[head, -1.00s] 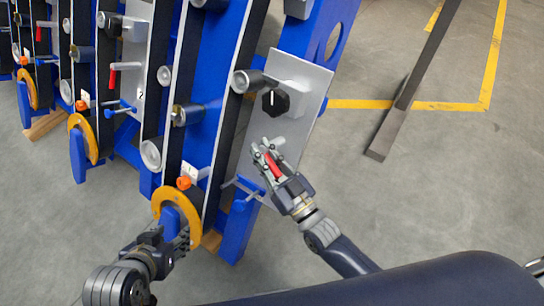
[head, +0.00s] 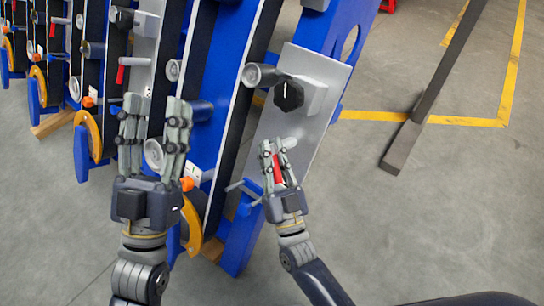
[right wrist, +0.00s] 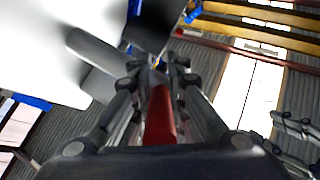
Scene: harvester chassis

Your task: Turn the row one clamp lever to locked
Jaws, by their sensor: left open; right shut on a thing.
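The clamp lever with a red grip (head: 279,168) is at the lower part of the grey plate (head: 306,128) on the nearest row. My right gripper (head: 278,146) is shut around the red grip, its fingers covering part of it. The red grip also fills the middle of the right wrist view (right wrist: 160,118), between the fingers. The lever's pivot and any lock marking are hidden. My left gripper (head: 155,104) is open and empty, fingers upward, in front of the neighbouring row; whether it touches anything there I cannot tell.
A black knob (head: 288,95) and grey cylinder (head: 262,76) sit above the lever. Another red-handled lever (head: 121,73) is on a row further left. A yellow-orange wheel (head: 191,224) stands low beside my left gripper. Open floor lies right, with a dark post (head: 408,138).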

